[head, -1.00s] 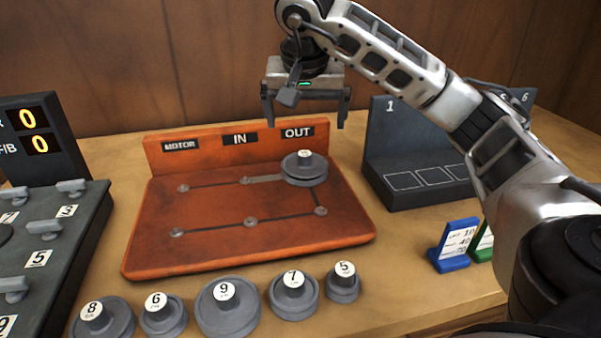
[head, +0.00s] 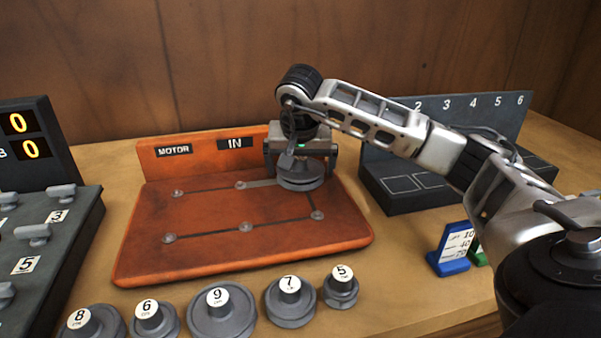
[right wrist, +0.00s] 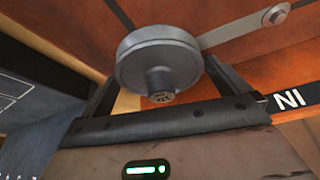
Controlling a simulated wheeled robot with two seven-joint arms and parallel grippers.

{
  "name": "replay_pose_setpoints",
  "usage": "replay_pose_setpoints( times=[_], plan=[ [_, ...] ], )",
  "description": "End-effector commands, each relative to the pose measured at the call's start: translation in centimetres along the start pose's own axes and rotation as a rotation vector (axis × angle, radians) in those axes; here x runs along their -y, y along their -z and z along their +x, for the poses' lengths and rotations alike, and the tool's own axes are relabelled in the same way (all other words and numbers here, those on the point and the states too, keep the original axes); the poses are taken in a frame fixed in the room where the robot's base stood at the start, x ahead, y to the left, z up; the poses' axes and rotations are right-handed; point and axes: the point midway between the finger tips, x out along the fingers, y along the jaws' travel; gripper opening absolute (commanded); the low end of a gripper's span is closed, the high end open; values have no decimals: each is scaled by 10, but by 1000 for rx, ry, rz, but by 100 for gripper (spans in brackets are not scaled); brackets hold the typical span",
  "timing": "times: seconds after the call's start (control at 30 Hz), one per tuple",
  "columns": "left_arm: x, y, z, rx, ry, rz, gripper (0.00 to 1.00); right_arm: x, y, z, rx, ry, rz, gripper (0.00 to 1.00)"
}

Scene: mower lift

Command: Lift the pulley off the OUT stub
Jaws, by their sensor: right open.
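The grey pulley (head: 301,177) sits on the OUT stub at the back right of the orange board (head: 205,250); the stub is hidden under it. My right gripper (head: 301,172) is over the pulley, pointing down, and hides the OUT label. In the right wrist view the pulley (right wrist: 160,60) has its hub between my right gripper's (right wrist: 160,90) two open fingers, with a gap on each side. My left gripper is not in view.
Several numbered grey pulleys, such as the 9 (head: 220,312), stand along the board's front. A dark slotted rack (head: 405,190) is at the right, with a blue card holder (head: 452,250) before it. A dark panel with pegs (head: 40,255) is at the left.

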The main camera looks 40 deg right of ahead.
Motion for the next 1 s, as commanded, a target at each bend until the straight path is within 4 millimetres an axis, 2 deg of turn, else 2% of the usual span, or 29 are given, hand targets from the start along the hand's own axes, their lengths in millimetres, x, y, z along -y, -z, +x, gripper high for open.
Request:
replay_pose_setpoints(
  times=[0.13,0.17,0.3,0.57,0.73,0.9,1.0],
  plan=[
    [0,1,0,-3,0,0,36,0,0,0,0,0,-1,100],
    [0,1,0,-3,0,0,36,0,0,0,0,0,-1,97],
    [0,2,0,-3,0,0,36,0,0,0,0,0,-1,58],
    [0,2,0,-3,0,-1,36,0,0,-1,0,1,0,58],
    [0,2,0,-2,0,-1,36,0,4,-8,-1,2,0,58],
    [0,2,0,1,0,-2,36,1,14,-34,-5,5,1,58],
    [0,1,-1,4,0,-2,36,-1,4,-60,-7,5,-4,58]
  ],
)
